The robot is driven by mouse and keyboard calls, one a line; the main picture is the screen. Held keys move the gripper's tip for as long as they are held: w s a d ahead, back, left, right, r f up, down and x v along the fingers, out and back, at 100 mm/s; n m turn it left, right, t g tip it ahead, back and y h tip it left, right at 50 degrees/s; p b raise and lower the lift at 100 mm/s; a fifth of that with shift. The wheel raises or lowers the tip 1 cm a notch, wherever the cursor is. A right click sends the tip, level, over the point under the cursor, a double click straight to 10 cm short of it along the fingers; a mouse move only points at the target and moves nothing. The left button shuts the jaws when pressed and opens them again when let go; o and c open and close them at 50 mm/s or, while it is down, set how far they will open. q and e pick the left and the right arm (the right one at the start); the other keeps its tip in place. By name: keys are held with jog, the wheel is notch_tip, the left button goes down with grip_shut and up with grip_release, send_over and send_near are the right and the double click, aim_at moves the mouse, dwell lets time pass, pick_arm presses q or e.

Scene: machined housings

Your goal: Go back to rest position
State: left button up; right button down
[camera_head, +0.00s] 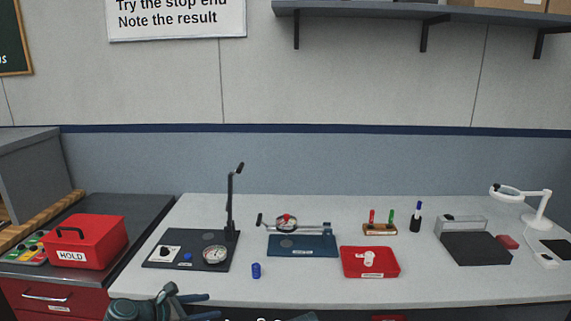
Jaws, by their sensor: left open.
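My left gripper (212,306) is at the bottom edge, left of centre, in front of the pale bench. My right gripper is not in view.
A blue cylinder (256,271) stands on the bench (310,292) beyond my left gripper. Behind are a dark gauge stand (160,261), a blue bench fixture (312,248) and a red tray (353,271) holding white parts. A red HOLD box (98,235) sits left.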

pick_arm(q)
jog(key=s+d+f+m+g+y+p, duration=0.1)
jog(key=s+d+m+g+y+p, duration=0.3)
jog(key=m, duration=1)
jog(key=s+d+f+m+g+y+p, duration=0.2)
jog(key=s+d+m+g+y+p, duration=0.2)
jog(key=s+d+m, duration=0.7)
jog(key=s+m+g+y, duration=0.1)
jog(key=m+y, duration=0.1)
jog(key=m, duration=0.1)
jog(key=shift+m, duration=0.4)
jog(key=shift+d+f, duration=0.1)
